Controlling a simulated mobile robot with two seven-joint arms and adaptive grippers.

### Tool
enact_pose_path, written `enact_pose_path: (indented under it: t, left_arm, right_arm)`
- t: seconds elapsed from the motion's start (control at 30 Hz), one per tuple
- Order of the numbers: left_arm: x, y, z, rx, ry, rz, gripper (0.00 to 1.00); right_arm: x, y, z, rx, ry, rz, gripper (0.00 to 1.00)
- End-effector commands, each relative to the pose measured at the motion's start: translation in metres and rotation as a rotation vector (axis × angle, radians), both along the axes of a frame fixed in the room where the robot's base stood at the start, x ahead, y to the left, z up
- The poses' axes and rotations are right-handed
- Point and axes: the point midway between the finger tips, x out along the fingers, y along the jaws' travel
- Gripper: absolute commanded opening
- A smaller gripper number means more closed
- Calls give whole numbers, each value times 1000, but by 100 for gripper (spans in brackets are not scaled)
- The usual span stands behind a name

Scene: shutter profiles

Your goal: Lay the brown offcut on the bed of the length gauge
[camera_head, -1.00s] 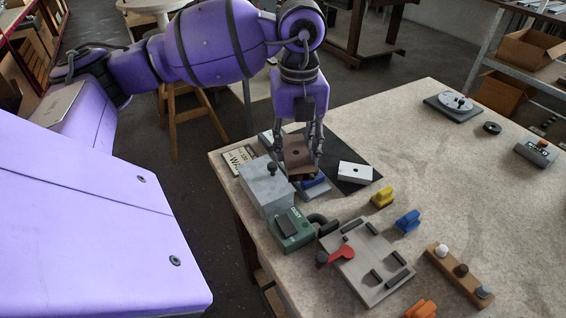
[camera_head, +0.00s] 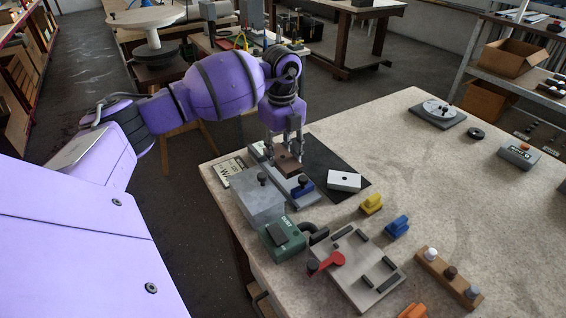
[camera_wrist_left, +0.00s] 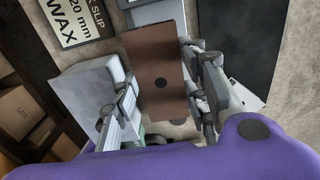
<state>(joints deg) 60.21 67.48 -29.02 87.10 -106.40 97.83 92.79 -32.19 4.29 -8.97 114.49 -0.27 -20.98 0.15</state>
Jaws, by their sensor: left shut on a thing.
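The brown offcut (camera_head: 287,161) is a flat piece with a dark round hole. My left gripper (camera_head: 287,149) is shut on it, one finger on each side; the offcut also shows in the left wrist view (camera_wrist_left: 157,68). Under and beside it is the length gauge (camera_head: 280,185), a light grey bed with a blue part (camera_head: 303,187) at its near end. The offcut covers part of the bed, and I cannot tell whether the two touch. In the left wrist view a pale strip shows behind the offcut's far end. My right gripper is out of view.
A grey block with a black knob (camera_head: 257,203) and a green box (camera_head: 283,238) stand close by, nearer me. A white block (camera_head: 344,181) lies on a black mat (camera_head: 322,158) to the right. A fixture plate (camera_head: 358,268) with a red lever is in front. The table's right side has free room.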

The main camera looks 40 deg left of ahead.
Motion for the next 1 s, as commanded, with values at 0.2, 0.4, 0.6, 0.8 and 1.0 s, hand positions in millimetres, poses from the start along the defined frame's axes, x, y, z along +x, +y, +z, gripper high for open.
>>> enact_pose_path:
  t: [0.2, 0.4, 0.6, 0.8, 1.0]
  left_arm:
    - [11, 4, -14, -1, -1, 0, 14]
    - [14, 5, -37, -2, 0, 0, 14]
    - [14, 6, -47, 0, -3, 0, 14]
    - [14, 6, -50, 0, -1, 0, 14]
    - [14, 6, -52, 0, -1, 0, 57]
  right_arm:
    - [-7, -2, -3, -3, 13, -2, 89]
    - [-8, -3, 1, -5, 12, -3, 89]
    - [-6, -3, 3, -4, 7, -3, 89]
    - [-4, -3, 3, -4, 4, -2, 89]
    - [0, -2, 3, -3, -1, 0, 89]
